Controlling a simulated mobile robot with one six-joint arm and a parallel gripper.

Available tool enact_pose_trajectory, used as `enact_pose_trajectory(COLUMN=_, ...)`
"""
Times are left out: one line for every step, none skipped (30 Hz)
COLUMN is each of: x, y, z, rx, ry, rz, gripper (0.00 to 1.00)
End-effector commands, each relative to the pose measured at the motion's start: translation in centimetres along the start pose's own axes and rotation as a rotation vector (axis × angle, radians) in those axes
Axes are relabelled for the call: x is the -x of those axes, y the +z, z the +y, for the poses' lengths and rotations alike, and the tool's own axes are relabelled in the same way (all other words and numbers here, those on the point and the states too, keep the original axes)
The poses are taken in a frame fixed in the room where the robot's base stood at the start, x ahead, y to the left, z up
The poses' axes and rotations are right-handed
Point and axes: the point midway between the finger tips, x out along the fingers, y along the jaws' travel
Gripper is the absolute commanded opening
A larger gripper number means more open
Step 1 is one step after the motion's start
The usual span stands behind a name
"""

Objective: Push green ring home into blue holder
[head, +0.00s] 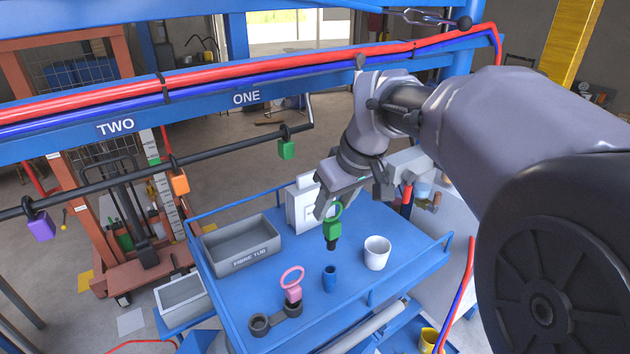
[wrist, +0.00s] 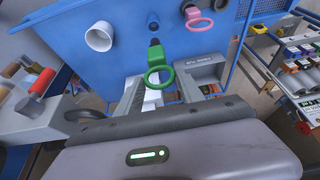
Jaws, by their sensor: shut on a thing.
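The green ring (head: 332,229) has a loop on top, a green block and a dark lower end. My gripper (head: 333,203) is shut on its loop and holds it upright above the blue table. The ring also shows between my fingers (wrist: 163,92) in the wrist view (wrist: 157,56). The blue holder (head: 329,279) is a small upright cup on the table. In the head view it sits just below the ring's dark end, with a visible gap between them. In the wrist view the holder (wrist: 153,20) shows beyond the dark end.
A white cup (head: 377,254) stands right of the holder. A pink ring (head: 293,290) stands in a dark double socket (head: 261,326) to the left. A grey tub (head: 241,250) and a white box (head: 301,210) are farther back. Rails edge the blue table (head: 345,320).

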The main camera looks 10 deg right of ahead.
Motion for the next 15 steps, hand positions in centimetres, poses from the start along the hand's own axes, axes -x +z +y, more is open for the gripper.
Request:
enact_pose_trajectory(x=-0.7, y=0.3, z=0.0, rx=0.0, ry=0.0, rz=0.0, gripper=0.0)
enact_pose_trajectory(x=-1.0, y=0.4, z=0.0, rx=0.0, ry=0.0, rz=0.0, gripper=0.0)
enact_pose_trajectory(x=-1.4, y=0.6, z=0.0, rx=0.0, ry=0.0, rz=0.0, gripper=0.0)
enact_pose_trajectory(x=-1.8, y=0.8, z=0.0, rx=0.0, ry=0.0, rz=0.0, gripper=0.0)
enact_pose_trajectory(x=-2.2, y=0.9, z=0.0, rx=0.0, ry=0.0, rz=0.0, gripper=0.0)
enact_pose_trajectory(x=-2.7, y=1.1, z=0.0, rx=0.0, ry=0.0, rz=0.0, gripper=0.0)
enact_pose_trajectory(x=-3.1, y=1.3, z=0.0, rx=-0.001, ry=0.0, rz=0.0, gripper=0.0)
enact_pose_trajectory(x=-3.4, y=1.4, z=0.0, rx=-0.001, ry=0.0, rz=0.0, gripper=0.0)
enact_pose_trajectory(x=-3.9, y=1.6, z=0.0, rx=-0.001, ry=0.0, rz=0.0, gripper=0.0)
enact_pose_trajectory(x=-4.2, y=1.8, z=0.0, rx=-0.001, ry=0.0, rz=0.0, gripper=0.0)
enact_pose_trajectory(x=-4.5, y=1.9, z=0.0, rx=-0.001, ry=0.0, rz=0.0, gripper=0.0)
enact_pose_trajectory(x=-4.7, y=2.0, z=0.0, rx=-0.001, ry=0.0, rz=0.0, gripper=0.0)
enact_pose_trajectory(x=-4.9, y=2.0, z=0.0, rx=-0.001, ry=0.0, rz=0.0, gripper=0.0)
enact_pose_trajectory(x=-5.0, y=2.1, z=0.0, rx=-0.001, ry=0.0, rz=0.0, gripper=0.0)
enact_pose_trajectory(x=-5.0, y=2.1, z=0.0, rx=-0.001, ry=0.0, rz=0.0, gripper=0.0)
